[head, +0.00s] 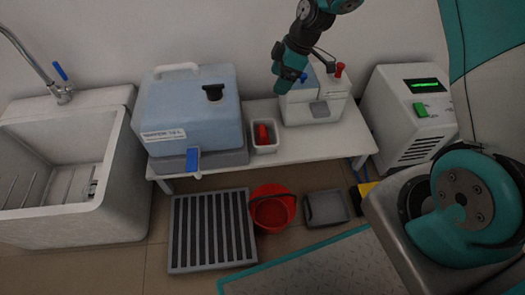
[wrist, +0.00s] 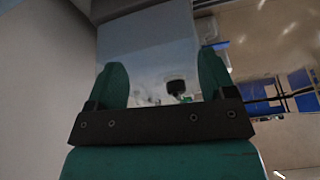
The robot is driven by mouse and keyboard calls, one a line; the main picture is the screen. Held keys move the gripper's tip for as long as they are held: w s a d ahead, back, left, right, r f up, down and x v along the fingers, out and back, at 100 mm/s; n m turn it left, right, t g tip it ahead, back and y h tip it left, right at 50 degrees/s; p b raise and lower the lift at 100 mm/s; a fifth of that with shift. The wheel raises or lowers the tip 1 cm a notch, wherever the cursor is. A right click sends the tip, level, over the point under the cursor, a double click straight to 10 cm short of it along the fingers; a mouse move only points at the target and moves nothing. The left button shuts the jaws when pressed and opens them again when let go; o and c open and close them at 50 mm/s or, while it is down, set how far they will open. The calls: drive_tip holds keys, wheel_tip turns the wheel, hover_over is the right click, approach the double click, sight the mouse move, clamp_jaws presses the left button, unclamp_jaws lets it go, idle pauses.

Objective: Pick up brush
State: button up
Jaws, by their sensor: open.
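I cannot make out a brush for certain. A small red object (head: 263,133) lies in a white open box on the bench, its shape too small to tell. A blue and yellow item (head: 366,187) stands on the floor by the bench's right leg, partly hidden by my body. My gripper (wrist: 163,82) is open, with two green fingers apart and nothing seen held between them. In the head view the end of my arm hangs over the back of the bench, in front of the white device, and its fingers are hard to make out.
The white bench (head: 330,143) carries a blue lidded machine (head: 195,110) and a white device (head: 318,105) with a red knob. A sink (head: 60,150) stands left, a white unit (head: 412,118) right. A slatted grey mat (head: 212,230), red bucket (head: 272,212) and grey tray (head: 325,208) occupy the floor.

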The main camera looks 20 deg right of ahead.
drive_tip(key=n+b, duration=0.1)
drive_tip(key=b, duration=0.1)
approach(263, 130)
drive_tip(key=b+x, duration=0.4)
drive_tip(key=b, duration=0.1)
drive_tip(key=shift+f, duration=0.1)
drive_tip(key=shift+w+a+f+b, duration=0.15)
drive_tip(key=shift+a+f+b, duration=0.25)
drive_tip(key=shift+f, duration=0.15)
drive_tip(key=b+x, duration=0.2)
drive_tip(key=x, duration=0.1)
drive_tip(key=b+x, duration=0.1)
drive_tip(key=shift+d+f+b, duration=0.25)
drive_tip(key=shift+f+b, duration=0.05)
drive_tip(key=shift+a+f, duration=0.2)
drive_tip(key=shift+f, duration=0.1)
drive_tip(key=shift+r, duration=0.1)
drive_tip(key=shift+c, duration=0.2)
drive_tip(key=c, duration=0.6)
